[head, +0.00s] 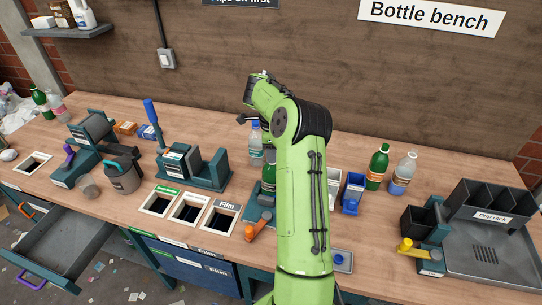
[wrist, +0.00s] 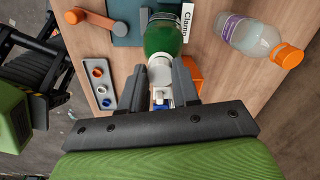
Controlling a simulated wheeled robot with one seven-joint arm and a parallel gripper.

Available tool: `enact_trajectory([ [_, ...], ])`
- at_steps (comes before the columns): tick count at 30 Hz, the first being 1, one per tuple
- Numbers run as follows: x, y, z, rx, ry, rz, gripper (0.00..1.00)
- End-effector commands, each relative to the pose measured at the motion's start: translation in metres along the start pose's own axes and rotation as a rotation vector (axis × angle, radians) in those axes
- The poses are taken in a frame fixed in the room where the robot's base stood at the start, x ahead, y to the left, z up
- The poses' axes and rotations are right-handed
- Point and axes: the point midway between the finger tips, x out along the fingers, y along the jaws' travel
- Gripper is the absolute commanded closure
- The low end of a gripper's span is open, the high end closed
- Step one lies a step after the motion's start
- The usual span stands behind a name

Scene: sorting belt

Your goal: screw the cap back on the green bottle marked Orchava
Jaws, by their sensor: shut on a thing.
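The green bottle (wrist: 163,36) stands in the teal clamp (wrist: 128,22), neck towards my gripper in the wrist view. In the head view the green bottle (head: 269,172) shows only partly, beside my arm. The name on its label is not readable. My gripper (wrist: 172,82) is shut on a white cap (wrist: 160,72) at the bottle's mouth. The cap looks in line with the neck; whether its thread is engaged I cannot tell. In the head view my arm hides the gripper and the cap.
A small grey tray (wrist: 97,72) of coloured caps lies beside the clamp. A clear bottle with an orange cap (wrist: 288,55) is close on the other side. Another green bottle (head: 377,167) and a clear bottle (head: 402,175) stand to the right, near the drip rack (head: 490,250).

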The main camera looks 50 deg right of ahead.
Motion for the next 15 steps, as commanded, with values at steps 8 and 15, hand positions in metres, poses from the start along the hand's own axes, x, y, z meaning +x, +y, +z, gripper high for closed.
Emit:
enact_trajectory([
  [8,0.0052,0.0004,-0.0003,0.238,0.012,0.0,0.99],
  [15,0.0041,0.001,-0.0009,0.256,0.014,0.004,0.99],
])
